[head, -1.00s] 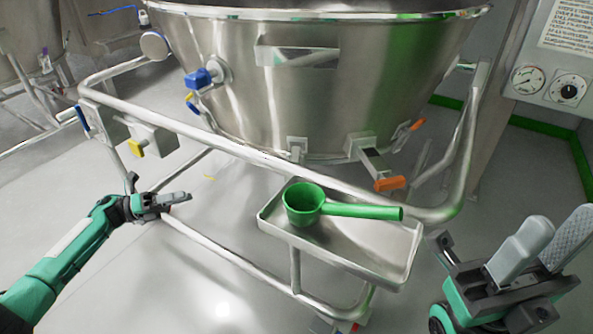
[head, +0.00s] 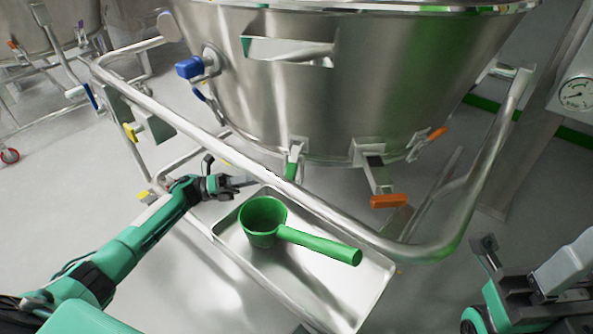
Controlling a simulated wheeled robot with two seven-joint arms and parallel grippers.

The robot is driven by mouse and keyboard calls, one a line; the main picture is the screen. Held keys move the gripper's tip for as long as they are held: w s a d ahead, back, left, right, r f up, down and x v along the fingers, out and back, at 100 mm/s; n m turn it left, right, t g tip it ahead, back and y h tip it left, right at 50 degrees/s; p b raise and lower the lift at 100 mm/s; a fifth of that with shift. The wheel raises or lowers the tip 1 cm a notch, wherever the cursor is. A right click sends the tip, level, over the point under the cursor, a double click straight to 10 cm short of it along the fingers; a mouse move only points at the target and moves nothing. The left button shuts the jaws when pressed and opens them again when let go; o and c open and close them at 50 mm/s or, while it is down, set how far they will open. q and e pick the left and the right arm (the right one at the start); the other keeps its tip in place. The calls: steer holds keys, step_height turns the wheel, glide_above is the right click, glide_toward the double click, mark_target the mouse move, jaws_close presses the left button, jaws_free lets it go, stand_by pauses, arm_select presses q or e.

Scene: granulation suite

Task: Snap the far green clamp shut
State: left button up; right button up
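A small green clamp handle (head: 293,166) shows under a bracket on the lower edge of the steel bowl, just behind the frame rail. It is small, and I cannot tell whether it is open or shut. No second green clamp is clear. My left gripper (head: 238,184) is left of and below it, apart from it, close behind the green scoop. Its fingers are seen edge-on, so their opening is unclear. My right gripper (head: 578,258) is at the lower right, partly cut off by the picture edge, far from the clamp.
A green scoop (head: 264,222) lies in a steel tray (head: 370,293) below the rail (head: 215,138). Orange handles (head: 388,201) are right of the green clamp; a blue handle (head: 190,67) and a yellow handle (head: 131,132) are left.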

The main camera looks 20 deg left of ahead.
mark_target(292, 172)
arm_select(q)
steer(key=b+x, duration=0.1)
steer(key=x, duration=1)
steer(key=shift+w+d+b, duration=0.1)
steer(key=shift+d+b, duration=0.25)
steer(key=shift+b, duration=0.05)
steer(key=shift+c, duration=0.2)
jaws_close()
